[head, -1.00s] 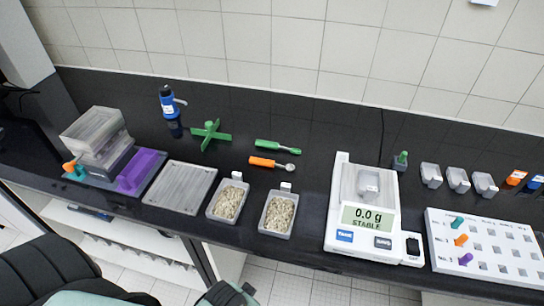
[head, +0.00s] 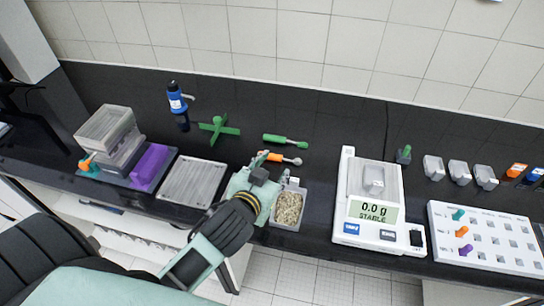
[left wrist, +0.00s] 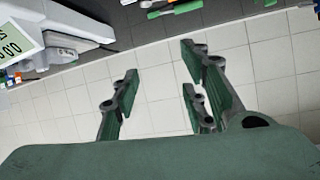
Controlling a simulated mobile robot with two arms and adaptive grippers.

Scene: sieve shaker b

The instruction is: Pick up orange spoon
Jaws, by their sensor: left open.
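The orange spoon (head: 275,157) lies on the black bench, its metal scoop (head: 297,161) pointing right. My left gripper (head: 262,165) is at the near left end of its handle and partly covers it. In the left wrist view the left gripper (left wrist: 163,85) is open, with nothing between its fingers. In the head view I cannot tell whether it touches the handle. My right gripper is not in view.
A green spoon (head: 285,140) lies just behind. A granule tray (head: 276,218) is close at the right of my left gripper, with a balance (head: 345,225) further right. A green cross-shaped part (head: 218,128) and a blue bottle (head: 177,101) stand to the left.

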